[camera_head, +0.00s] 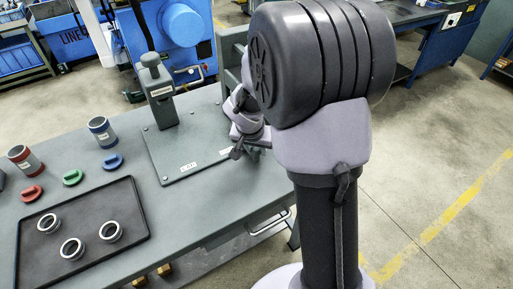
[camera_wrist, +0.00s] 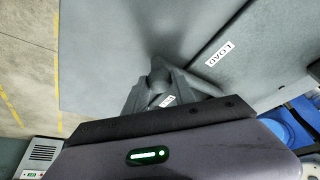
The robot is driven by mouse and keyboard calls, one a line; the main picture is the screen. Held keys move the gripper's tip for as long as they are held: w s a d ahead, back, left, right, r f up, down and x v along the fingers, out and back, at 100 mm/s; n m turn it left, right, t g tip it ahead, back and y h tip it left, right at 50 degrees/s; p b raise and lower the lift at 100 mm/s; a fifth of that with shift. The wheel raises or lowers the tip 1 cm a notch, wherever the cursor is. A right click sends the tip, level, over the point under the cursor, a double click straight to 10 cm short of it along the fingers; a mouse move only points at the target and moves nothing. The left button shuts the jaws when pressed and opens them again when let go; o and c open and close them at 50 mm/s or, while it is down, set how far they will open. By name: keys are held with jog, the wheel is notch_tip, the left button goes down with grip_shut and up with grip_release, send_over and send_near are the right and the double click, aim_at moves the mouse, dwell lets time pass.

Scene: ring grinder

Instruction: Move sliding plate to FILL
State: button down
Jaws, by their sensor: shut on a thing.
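The grinder is a grey upright unit (camera_head: 160,95) at the back of a dark flat plate (camera_head: 185,145) on the bench. In the wrist view, the word LOAD is on a label (camera_wrist: 219,52) on the dark plate. My gripper (camera_head: 238,152) is low at the right end of this plate in the head view, partly hidden by my arm. In the wrist view, my gripper (camera_wrist: 160,72) is shut on a small grey part, mostly hidden between the fingers. I cannot tell its full shape. A small label (camera_wrist: 167,101), too small to read, shows beside the fingers.
A black tray (camera_head: 135,205) with 3 metal rings lies at the bench's front left. Behind it stand a red-banded cup (camera_head: 25,160) and a blue-banded cup (camera_head: 102,132), with red, green and blue pieces beside them. The bench's right edge is close to my gripper.

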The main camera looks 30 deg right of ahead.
dwell(0.4)
jog(key=d, duration=0.3)
jog(key=shift+d+p, duration=0.3)
jog(key=shift+d, duration=0.1)
jog(key=c, duration=1.2)
grip_release()
jog(key=shift+o, duration=0.7)
jog(key=shift+d, duration=0.2)
jog(key=shift+a, duration=0.1)
